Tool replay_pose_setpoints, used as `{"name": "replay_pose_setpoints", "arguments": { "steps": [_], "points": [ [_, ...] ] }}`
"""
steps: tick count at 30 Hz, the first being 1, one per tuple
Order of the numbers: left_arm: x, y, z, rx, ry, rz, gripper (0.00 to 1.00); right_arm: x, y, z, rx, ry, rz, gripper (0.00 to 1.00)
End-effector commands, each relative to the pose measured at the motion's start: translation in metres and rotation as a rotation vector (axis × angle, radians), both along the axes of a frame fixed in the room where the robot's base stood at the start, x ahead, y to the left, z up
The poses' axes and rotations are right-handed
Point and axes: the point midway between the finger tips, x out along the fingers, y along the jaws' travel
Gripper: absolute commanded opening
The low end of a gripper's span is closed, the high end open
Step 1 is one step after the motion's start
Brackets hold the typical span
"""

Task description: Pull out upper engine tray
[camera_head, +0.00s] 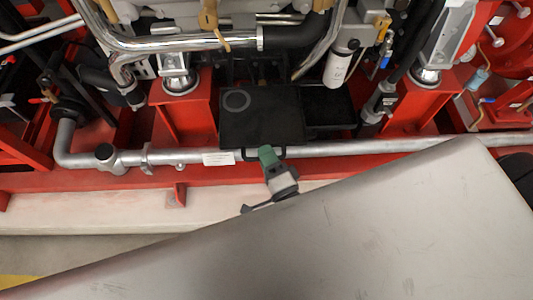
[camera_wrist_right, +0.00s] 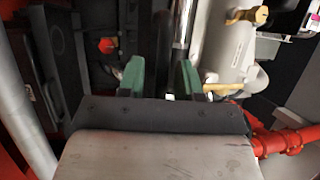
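The upper engine tray, a flat black tray (camera_head: 262,118) with a round mark on top, sits among the red engine frames in the head view. My left gripper is not in view.
A silver pipe (camera_head: 350,147) runs along the front, just below the tray. Red supports (camera_head: 186,110) stand on both sides, the right one (camera_head: 410,105) farther off. A white cylinder (camera_head: 338,66) hangs behind the tray. A pale ledge (camera_head: 90,213) lies in front.

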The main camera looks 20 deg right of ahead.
Motion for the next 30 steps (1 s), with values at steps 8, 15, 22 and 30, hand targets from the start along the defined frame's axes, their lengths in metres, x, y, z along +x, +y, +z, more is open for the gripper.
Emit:
{"name": "replay_pose_setpoints", "arguments": {
  "steps": [8, 15, 22, 30],
  "points": [
    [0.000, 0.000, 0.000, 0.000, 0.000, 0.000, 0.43, 0.000, 0.000, 0.000, 0.000, -0.001, -0.001, 0.37],
    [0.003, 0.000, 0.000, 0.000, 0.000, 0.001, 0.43, -0.028, -0.004, -0.006, 0.000, 0.003, 0.001, 0.37],
    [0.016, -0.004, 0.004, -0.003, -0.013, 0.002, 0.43, -0.074, -0.009, -0.014, -0.001, 0.003, 0.001, 0.37],
    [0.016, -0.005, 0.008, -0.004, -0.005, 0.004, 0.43, -0.103, -0.013, -0.019, 0.000, 0.002, 0.000, 0.37]
  ]
}}
